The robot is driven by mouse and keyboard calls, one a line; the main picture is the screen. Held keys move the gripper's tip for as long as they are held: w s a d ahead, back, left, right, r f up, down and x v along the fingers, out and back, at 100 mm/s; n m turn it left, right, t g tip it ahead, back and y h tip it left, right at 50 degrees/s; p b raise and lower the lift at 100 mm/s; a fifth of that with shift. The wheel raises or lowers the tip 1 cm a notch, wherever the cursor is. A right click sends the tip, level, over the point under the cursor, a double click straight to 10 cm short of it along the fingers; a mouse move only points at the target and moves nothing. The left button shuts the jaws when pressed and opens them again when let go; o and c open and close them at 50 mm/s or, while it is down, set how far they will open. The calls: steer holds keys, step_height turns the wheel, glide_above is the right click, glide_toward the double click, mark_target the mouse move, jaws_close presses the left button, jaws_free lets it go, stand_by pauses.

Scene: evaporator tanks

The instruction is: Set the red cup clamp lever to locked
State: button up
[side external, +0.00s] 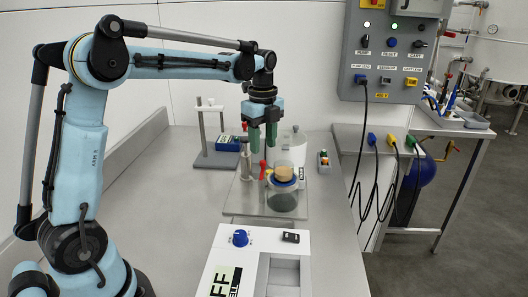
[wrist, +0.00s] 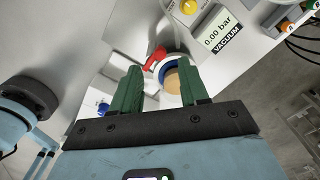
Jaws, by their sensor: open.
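The red clamp lever (side external: 263,169) sticks up at the left side of the cup assembly in the side view. In the wrist view the red lever (wrist: 155,59) lies just beyond the gap between my fingers, beside the blue-ringed cup. The cup (side external: 284,174) has a tan top and a blue ring, and sits on a clear jar (side external: 282,198). My gripper (side external: 263,142) has two green fingers pointing down, above and slightly left of the cup. It is open and empty, and appears apart from the lever. The lever's lock marking cannot be read.
A metal cylinder (side external: 246,162) stands close left of the lever. A vacuum unit (wrist: 222,32) reading 0.00 bar is near the cup. A white instrument with a blue knob (side external: 240,238) is in front. A stand (side external: 216,157) is behind left. The left bench is clear.

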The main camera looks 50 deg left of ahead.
mark_target(263, 161)
steer(key=shift+f, duration=2.35)
steer(key=shift+c, duration=0.3)
jaws_close()
